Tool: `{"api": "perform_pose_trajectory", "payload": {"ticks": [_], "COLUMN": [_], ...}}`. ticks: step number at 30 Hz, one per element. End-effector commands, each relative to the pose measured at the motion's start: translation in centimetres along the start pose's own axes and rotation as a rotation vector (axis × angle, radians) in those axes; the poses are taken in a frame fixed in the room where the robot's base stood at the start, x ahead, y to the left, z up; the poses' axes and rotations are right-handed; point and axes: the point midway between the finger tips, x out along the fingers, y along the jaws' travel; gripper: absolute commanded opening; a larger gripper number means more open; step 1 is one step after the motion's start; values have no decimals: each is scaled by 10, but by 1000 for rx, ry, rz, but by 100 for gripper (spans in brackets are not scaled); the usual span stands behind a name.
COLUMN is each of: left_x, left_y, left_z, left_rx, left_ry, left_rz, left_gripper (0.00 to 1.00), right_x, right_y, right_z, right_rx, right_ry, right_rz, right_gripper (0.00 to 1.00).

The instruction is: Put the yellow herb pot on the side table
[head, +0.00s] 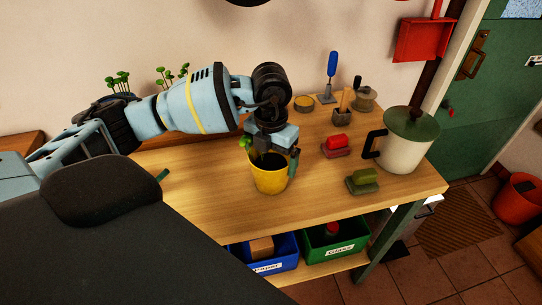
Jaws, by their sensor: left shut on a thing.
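The yellow herb pot (270,180) is at the front middle of the wooden table (225,205) with green legs. A bit of green leaf shows at its left rim. My left gripper (274,162) comes down over the pot from above and is shut on it, one finger showing at the right of the rim. The pot looks upright. Whether its base touches the tabletop or hangs just above it, I cannot tell. My right gripper is not in view.
A white canister (405,150) with a green lid stands at the right, beside red (337,145) and green (362,180) blocks. A blue-handled tool (329,80) stands behind. Blue (275,252) and green (337,240) bins sit on the lower shelf.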

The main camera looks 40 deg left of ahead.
Motion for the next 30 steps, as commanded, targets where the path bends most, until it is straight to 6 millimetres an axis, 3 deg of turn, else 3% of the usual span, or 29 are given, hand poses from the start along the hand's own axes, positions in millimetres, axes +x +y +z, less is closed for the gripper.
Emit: {"api": "perform_pose_trajectory", "payload": {"ticks": [8,13,30], "left_x": [0,-11,-110], "left_y": [0,0,0], "left_z": [0,1,1], "left_rx": [0,0,-1], "left_ry": [0,-4,-3], "left_rz": [0,-2,-1], "left_gripper": [100,100,100], "right_x": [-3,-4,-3], "right_y": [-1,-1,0], "right_z": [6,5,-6], "right_rx": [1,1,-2], "right_ry": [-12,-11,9], "right_rz": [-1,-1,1], "right_gripper": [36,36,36]}}
